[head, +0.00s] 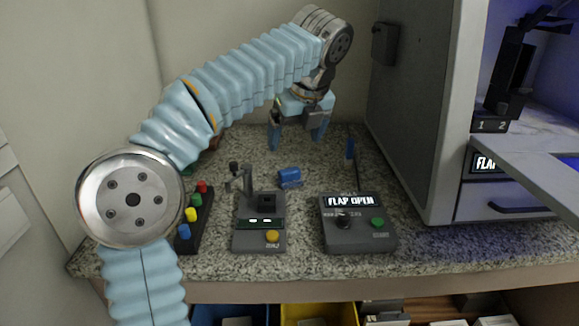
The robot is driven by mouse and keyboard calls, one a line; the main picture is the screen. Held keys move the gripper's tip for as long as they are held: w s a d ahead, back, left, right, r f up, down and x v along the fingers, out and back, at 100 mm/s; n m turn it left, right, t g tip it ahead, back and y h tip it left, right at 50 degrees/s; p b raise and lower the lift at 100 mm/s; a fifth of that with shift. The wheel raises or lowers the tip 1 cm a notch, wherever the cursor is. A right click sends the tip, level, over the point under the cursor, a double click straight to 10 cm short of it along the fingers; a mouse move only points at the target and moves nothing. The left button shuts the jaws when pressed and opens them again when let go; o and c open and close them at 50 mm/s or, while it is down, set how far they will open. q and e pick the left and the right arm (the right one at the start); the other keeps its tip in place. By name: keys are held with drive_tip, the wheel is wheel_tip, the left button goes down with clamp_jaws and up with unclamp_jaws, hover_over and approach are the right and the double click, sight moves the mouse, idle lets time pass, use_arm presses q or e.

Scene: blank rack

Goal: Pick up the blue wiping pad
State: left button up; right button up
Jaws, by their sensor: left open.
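The blue wiping pad (289,178) looks like a small blue block. It lies on the speckled countertop (215,268), behind and between two dark devices. My left gripper (297,141) points down from the bent arm, its two blue fingers apart and empty. It appears above and behind the pad in the picture, not touching it. The exact gap in height and depth cannot be told. My right gripper is out of view.
A dark device with a yellow button (272,236) stands front left of the pad. A "FLAP OPEN" box (358,235) stands front right. A strip of coloured knobs (195,220) is at left. A grey cabinet (425,120) with an open flap (545,185) bounds the right.

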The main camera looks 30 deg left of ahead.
sight(288, 168)
use_arm(q)
drive_tip(key=x, duration=0.2)
drive_tip(key=b+x, duration=0.1)
drive_tip(key=x, duration=0.5)
drive_tip(key=shift+w+a+f+b, duration=0.1)
drive_tip(key=shift+w+a+b, duration=0.05)
drive_tip(key=shift+w+b, duration=0.2)
drive_tip(key=x, duration=0.2)
drive_tip(key=w+x, duration=0.1)
drive_tip(key=x, duration=0.2)
drive_tip(key=shift+a+f, duration=0.15)
drive_tip(key=c, duration=1.2)
